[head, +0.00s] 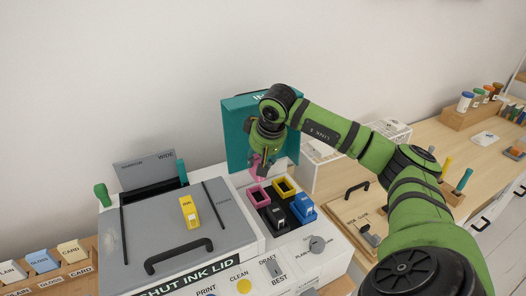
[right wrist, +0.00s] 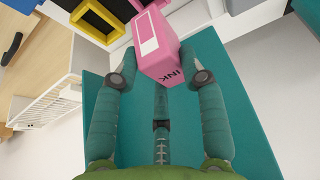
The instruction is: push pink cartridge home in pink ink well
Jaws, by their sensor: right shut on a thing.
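The pink cartridge (head: 256,171) is held by my right gripper (head: 264,156), above and just behind the pink ink well (head: 258,197). My left gripper is not in view.
A yellow well (head: 285,187) lies right of the pink one. A black cartridge (head: 275,217) and a blue cartridge (head: 303,207) sit in front. The teal raised lid (head: 236,135) stands close behind. A yellow cartridge (head: 188,211) lies on the grey lid (head: 150,225).

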